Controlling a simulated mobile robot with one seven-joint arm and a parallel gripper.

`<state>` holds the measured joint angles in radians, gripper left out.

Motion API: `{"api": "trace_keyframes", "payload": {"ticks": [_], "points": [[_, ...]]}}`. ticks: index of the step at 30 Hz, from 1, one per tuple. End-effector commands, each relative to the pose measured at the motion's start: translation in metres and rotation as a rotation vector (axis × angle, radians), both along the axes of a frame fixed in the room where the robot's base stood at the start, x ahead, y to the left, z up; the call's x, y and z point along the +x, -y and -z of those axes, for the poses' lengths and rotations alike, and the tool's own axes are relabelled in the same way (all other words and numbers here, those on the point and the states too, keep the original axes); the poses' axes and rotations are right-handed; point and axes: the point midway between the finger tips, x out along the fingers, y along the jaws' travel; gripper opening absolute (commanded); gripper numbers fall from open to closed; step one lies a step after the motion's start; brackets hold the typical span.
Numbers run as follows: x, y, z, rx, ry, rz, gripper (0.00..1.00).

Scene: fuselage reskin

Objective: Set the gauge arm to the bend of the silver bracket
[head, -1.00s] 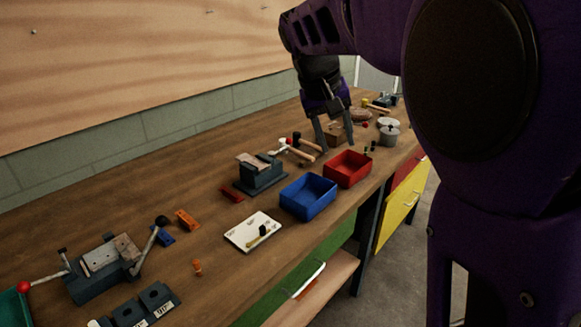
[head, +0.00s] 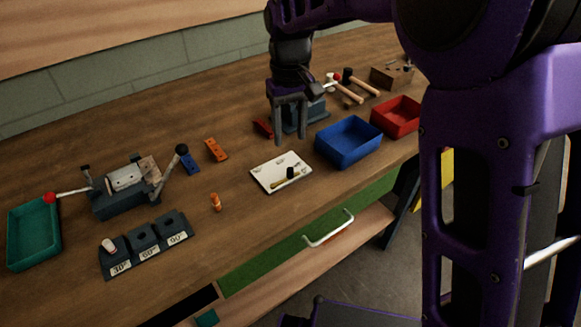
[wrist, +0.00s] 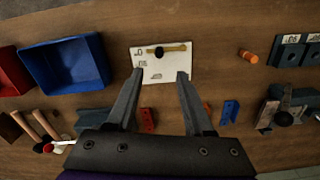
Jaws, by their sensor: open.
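The gauge is a white marked plate (head: 266,176) with a brass arm (head: 282,183) and black knob (head: 291,172). It lies flat on the bench and also shows in the wrist view (wrist: 146,72). My gripper (head: 291,142) is open and empty, above the bench by the plate's far edge. In the wrist view its fingertips (wrist: 160,73) flank the lower part of the plate, apart from the knob. A silvery piece (head: 124,177) sits on the dark bending fixture (head: 120,204) at left. I cannot tell whether it is the silver bracket, and its bend is unclear.
Angle-labelled dark blocks (head: 146,243) stand at front left, with a green tray (head: 34,232) beyond. A blue bin (head: 348,142) and red bin (head: 396,118) are right of the plate. A dark block (head: 306,115) stands behind my gripper.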

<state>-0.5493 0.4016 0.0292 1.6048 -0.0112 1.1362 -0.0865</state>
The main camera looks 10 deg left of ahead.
Motion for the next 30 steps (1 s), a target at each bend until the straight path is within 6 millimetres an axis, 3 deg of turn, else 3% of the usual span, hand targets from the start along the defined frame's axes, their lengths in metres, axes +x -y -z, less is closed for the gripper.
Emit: {"api": "trace_keyframes", "payload": {"ticks": [6,15,28,30], "points": [[-0.001,0.001,0.051,-0.003,-0.003,0.001,0.52],[0.000,0.000,0.097,-0.001,0.001,0.000,0.52],[0.000,0.000,0.105,0.000,0.001,0.001,0.52],[0.000,0.000,0.105,0.000,0.001,0.001,0.39]]}}
